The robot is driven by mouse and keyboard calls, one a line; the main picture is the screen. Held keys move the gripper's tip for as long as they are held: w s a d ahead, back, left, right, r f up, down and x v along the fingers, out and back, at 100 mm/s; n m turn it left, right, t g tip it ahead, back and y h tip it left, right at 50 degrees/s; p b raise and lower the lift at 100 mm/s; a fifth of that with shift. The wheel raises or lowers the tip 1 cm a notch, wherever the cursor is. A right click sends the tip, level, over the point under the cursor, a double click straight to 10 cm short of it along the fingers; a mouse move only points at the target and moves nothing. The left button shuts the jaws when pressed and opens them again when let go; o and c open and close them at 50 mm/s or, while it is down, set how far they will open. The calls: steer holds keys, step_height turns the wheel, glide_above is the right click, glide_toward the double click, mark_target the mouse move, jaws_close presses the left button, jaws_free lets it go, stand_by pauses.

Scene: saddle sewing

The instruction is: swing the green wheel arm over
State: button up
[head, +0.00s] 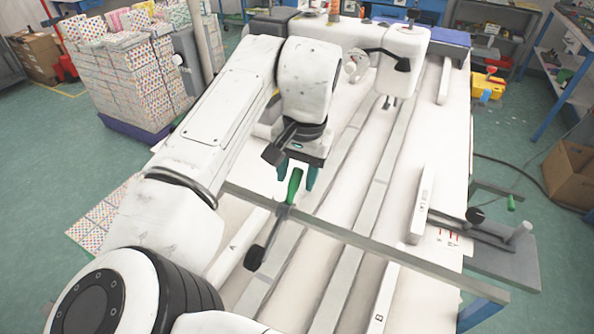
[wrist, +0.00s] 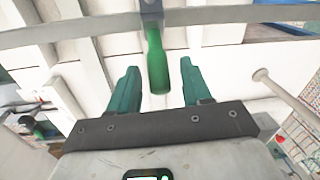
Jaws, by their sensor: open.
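The green handle (head: 294,186) of the wheel arm sits on a dark bracket on the long grey bar (head: 370,243) across the sewing table. A dark lever with a black knob (head: 255,257) runs from the same bracket toward the lower left. My gripper (head: 297,176) is above the handle with its teal fingers pointing down. In the wrist view the green handle (wrist: 157,62) lies between the two open fingers (wrist: 160,88). A gap shows on both sides, so neither finger appears to touch it.
The white sewing machine head (head: 403,45) stands at the back of the table. Stacked patterned boxes (head: 135,75) stand left. White rails (head: 422,203) lie along the table.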

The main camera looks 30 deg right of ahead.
steer(key=shift+f, duration=0.1)
jaws_close()
stand_by(0.4)
